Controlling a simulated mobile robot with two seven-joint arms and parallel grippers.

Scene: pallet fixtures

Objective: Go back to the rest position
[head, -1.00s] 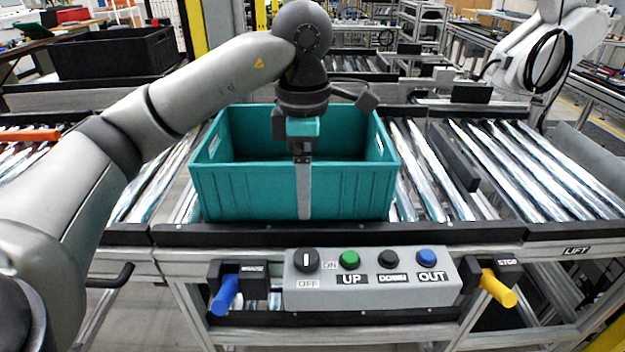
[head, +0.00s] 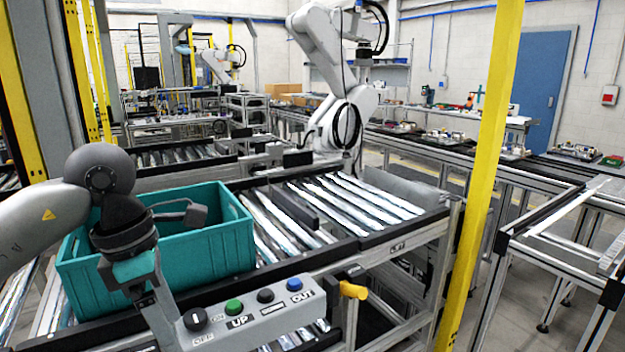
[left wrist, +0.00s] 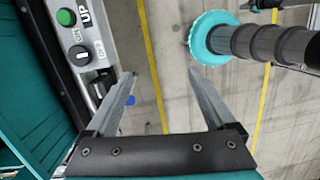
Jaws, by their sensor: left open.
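My left gripper (head: 165,325) hangs in front of the teal crate (head: 90,285), beside the left end of the control box (head: 262,314). In the head view, my left arm hides part of the crate. My right gripper is in neither current view.
The roller conveyor (head: 345,215) runs right of the crate. A yellow handle (head: 352,290) juts from its front edge. A yellow post (head: 480,180) stands at right, near an aluminium frame table (head: 570,240). A white robot arm (head: 335,95) stands behind.

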